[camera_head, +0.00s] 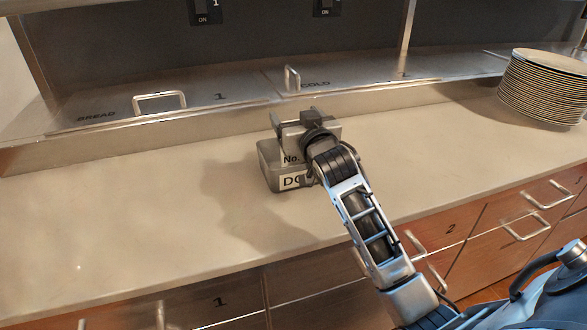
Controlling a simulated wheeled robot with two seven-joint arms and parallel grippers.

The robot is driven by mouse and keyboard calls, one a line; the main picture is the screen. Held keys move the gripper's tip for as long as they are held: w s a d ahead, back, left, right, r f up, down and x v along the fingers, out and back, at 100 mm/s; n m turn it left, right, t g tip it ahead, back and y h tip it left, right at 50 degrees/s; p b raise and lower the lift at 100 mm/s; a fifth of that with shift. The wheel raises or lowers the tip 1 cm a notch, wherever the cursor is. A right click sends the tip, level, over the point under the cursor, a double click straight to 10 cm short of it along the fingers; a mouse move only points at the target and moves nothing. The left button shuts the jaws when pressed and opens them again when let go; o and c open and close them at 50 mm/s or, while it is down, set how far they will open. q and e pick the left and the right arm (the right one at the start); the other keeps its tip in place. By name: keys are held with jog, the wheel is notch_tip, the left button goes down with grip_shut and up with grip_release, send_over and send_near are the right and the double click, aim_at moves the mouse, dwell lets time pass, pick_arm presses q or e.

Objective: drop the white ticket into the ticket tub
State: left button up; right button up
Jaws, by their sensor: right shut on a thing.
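The ticket tub (267,166) is a grey box on the counter, with a white label whose visible letters begin "DO". My right gripper (294,126) is over the tub, shut on the white ticket (291,158). The ticket hangs below the jaws, and "No." shows on it. Its lower part overlaps the tub in the picture, and I cannot tell whether it is inside the rim or in front of it. My right wrist hides the tub's right side. My left gripper is not in view.
The pale counter (120,210) is clear to the left of the tub. A tall stack of plates (545,88) stands at the right. Behind, a raised ledge carries lids with handles, marked BREAD (97,116) and COLD (315,84). Wooden drawers (450,235) lie below the front edge.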

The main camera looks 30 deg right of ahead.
jog(key=o, duration=1.2)
pick_arm(q)
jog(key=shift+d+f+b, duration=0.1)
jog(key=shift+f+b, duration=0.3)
jog(key=shift+b, duration=0.45)
pick_arm(e)
jog(key=shift+o, duration=0.2)
jog(key=v, duration=1.6)
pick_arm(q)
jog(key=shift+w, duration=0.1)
pick_arm(e)
jog(key=shift+a+r, duration=0.1)
